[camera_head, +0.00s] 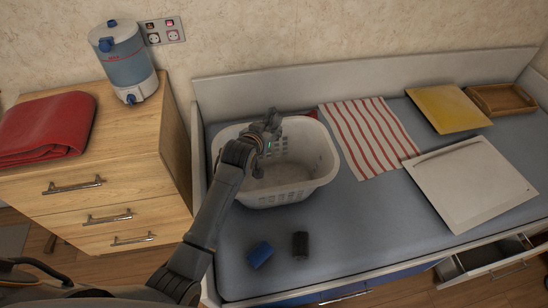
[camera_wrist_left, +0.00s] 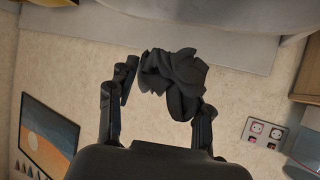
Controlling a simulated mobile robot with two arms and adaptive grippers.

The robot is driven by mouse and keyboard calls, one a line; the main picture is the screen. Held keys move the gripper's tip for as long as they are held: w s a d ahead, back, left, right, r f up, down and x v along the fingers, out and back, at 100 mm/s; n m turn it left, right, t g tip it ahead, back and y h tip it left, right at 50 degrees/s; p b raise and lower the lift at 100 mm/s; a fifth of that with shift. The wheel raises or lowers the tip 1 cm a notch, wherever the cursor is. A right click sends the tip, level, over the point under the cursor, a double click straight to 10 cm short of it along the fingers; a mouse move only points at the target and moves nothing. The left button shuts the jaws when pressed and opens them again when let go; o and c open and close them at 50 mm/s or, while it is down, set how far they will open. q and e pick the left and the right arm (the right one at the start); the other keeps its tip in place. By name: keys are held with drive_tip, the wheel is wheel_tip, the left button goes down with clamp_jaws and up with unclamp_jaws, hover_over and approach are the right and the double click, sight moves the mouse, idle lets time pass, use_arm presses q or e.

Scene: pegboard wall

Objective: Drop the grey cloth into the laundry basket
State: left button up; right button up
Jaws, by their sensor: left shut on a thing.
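The grey cloth (camera_wrist_left: 173,80) is a dark, crumpled bundle between the fingers of my left gripper (camera_wrist_left: 165,88) in the left wrist view. In the head view my left gripper (camera_head: 266,130) is over the back part of the white laundry basket (camera_head: 290,194), which stands on the grey-blue bench top. The gripper is shut on the cloth. In the head view the dark cloth is hard to tell apart from the dark fingers. The part of the basket floor that shows looks empty. My right gripper is not in view.
A red-striped cloth (camera_head: 367,135), a yellow board (camera_head: 448,108), a white panel (camera_head: 470,184) and a wooden tray (camera_head: 502,97) lie right of the basket. Blue (camera_head: 260,254) and black (camera_head: 300,245) items lie in front. A drawer cabinet (camera_head: 128,187) stands left.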

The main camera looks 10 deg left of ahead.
use_arm(q)
drive_tip(key=shift+f, duration=0.45)
wheel_tip(320, 180, down, 6)
drive_tip(key=b, duration=0.6)
drive_tip(key=shift+b, duration=0.4)
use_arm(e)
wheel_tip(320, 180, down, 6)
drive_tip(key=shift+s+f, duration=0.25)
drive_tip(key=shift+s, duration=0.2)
use_arm(q)
drive_tip(key=shift+r, duration=0.1)
drive_tip(key=o, duration=0.8)
drive_tip(key=shift+s, duration=0.1)
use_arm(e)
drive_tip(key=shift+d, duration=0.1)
use_arm(q)
drive_tip(key=v, duration=1.2)
